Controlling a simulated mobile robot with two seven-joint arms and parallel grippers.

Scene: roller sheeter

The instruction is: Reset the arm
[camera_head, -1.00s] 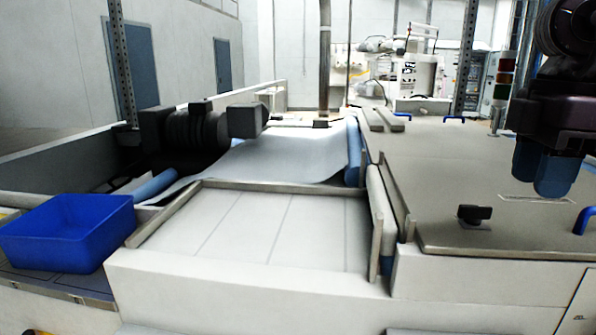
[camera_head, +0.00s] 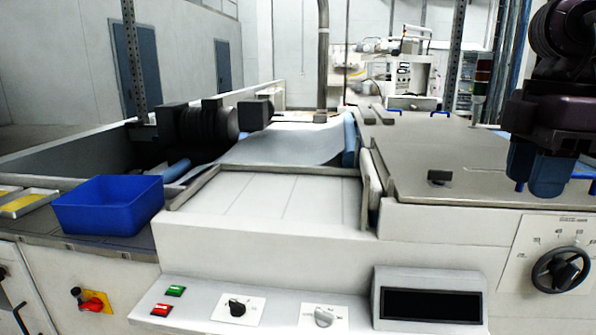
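My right gripper (camera_head: 535,172) hangs at the upper right, its blue fingertips pointing down in front of the sheeter's grey metal cover (camera_head: 470,160). The two fingers partly overlap in this view, so the gap between them cannot be judged. No held object shows at the fingertips. The roller sheeter has a pale flat bed (camera_head: 275,198) in the middle. A white sheet (camera_head: 285,145) lies behind the bed, beside a black roller unit (camera_head: 210,122).
A blue bin (camera_head: 108,207) stands left of the bed, with shallow trays holding something yellow (camera_head: 25,203) farther left. The front panel has knobs, a dark display (camera_head: 430,304) and a black handwheel (camera_head: 560,270). Grey posts rise behind the machine.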

